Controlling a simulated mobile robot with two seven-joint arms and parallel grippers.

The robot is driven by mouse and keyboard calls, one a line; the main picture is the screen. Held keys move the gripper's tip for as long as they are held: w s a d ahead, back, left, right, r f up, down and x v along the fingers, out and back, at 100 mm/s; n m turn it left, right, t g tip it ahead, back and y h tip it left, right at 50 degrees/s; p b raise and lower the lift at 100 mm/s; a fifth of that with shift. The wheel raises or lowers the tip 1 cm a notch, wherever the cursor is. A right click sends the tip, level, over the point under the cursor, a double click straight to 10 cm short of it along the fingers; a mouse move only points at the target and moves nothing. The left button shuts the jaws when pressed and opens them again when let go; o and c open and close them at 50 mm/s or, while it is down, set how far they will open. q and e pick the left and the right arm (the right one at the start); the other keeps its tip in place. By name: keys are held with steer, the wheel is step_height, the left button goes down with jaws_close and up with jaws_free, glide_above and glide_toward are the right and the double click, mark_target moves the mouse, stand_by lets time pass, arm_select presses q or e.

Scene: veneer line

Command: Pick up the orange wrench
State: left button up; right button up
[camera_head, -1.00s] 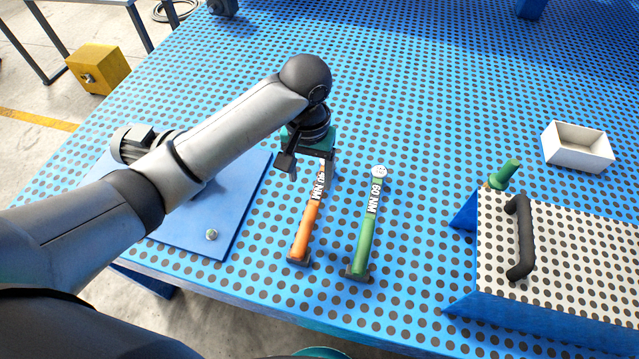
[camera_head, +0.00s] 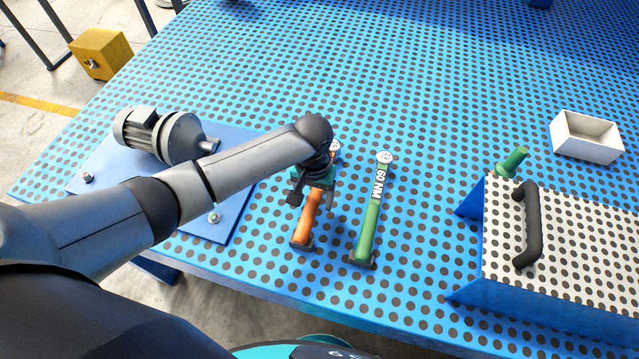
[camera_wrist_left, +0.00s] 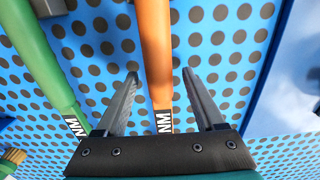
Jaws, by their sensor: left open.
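The orange wrench (camera_head: 307,217) lies on the blue dotted table, its orange handle toward the front edge; my gripper hides its middle in the head view. My left gripper (camera_head: 313,200) is over its upper handle. In the left wrist view the orange handle (camera_wrist_left: 156,50) runs between the two open fingers of my left gripper (camera_wrist_left: 160,80), with the "NM" label near the palm. I cannot tell whether the fingers touch it. My right gripper is not in view.
A green wrench (camera_head: 369,220) lies parallel just right of the orange one. A motor (camera_head: 160,135) on a blue plate (camera_head: 232,207) is at the left. A dotted box with a black handle (camera_head: 528,225) and a white tray (camera_head: 585,137) are at the right. The table's far middle is clear.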

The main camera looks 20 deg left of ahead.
arm_select(q)
steer(key=shift+f, duration=0.55)
jaws_close()
steer(key=shift+w+r, duration=0.1)
stand_by(0.9)
